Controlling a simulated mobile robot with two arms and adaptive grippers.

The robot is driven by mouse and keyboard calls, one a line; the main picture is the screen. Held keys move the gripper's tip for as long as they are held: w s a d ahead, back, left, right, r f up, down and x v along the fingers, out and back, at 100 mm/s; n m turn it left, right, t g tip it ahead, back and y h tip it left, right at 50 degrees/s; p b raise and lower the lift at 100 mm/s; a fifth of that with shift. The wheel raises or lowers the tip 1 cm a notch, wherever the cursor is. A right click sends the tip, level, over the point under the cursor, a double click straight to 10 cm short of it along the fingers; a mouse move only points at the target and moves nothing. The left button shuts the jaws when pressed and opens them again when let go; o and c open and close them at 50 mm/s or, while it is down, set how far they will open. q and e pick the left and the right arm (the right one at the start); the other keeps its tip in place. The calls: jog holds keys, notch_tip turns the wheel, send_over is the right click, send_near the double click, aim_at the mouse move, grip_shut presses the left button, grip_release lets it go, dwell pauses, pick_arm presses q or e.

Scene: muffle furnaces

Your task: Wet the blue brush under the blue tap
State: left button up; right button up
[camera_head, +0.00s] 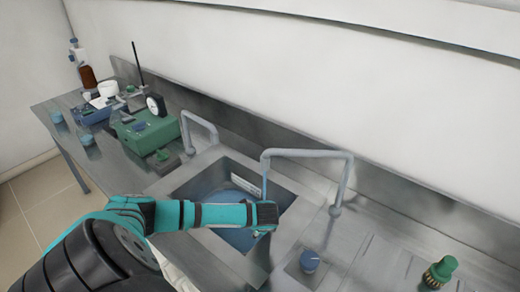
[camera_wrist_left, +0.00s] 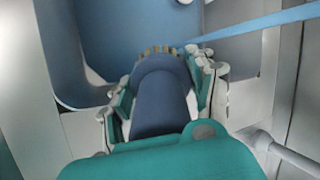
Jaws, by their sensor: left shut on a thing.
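My left gripper (camera_head: 266,216) reaches over the sink basin (camera_head: 190,190) from the left. In the left wrist view, the gripper (camera_wrist_left: 165,85) is shut on the blue brush (camera_wrist_left: 160,95), with its tan bristles (camera_wrist_left: 158,50) pointing away into the basin. The large grey-blue tap (camera_head: 305,153) arches over the sink. In the wrist view, the stream (camera_wrist_left: 255,26) runs to the bristle end; exact contact is hard to tell.
A smaller grey tap (camera_head: 203,130) stands at the sink's back left. Green equipment (camera_head: 150,132), a dial gauge (camera_head: 155,105) and a brown bottle (camera_head: 88,76) occupy the left counter. A wall runs behind.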

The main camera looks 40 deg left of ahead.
pick_arm(q)
jog(key=shift+s+d+f+h, duration=0.15)
jog(key=shift+d+f, duration=0.05)
jog(key=shift+d, duration=0.2)
jog(key=shift+s+d+f+h, duration=0.1)
jog(key=shift+d+f+h, duration=0.05)
jog(key=shift+d, duration=0.25)
jog(key=shift+s+d+r+p, duration=0.1)
jog(key=shift+r+p, duration=0.1)
jog(key=shift+p, duration=0.2)
jog(key=d+r+p, duration=0.1)
jog(key=s+r+p, duration=0.1)
jog(key=p, duration=0.1)
jog(key=d+r+p, duration=0.1)
jog(key=shift+s+d, duration=0.3)
jog(key=shift+c, duration=1.2)
jog(key=shift+s+d+r+p, duration=0.3)
jog(key=shift+d+r+p, duration=0.1)
jog(key=shift+p, duration=0.25)
jog(key=shift+s, duration=0.1)
jog(key=shift+s+a+r, duration=0.1)
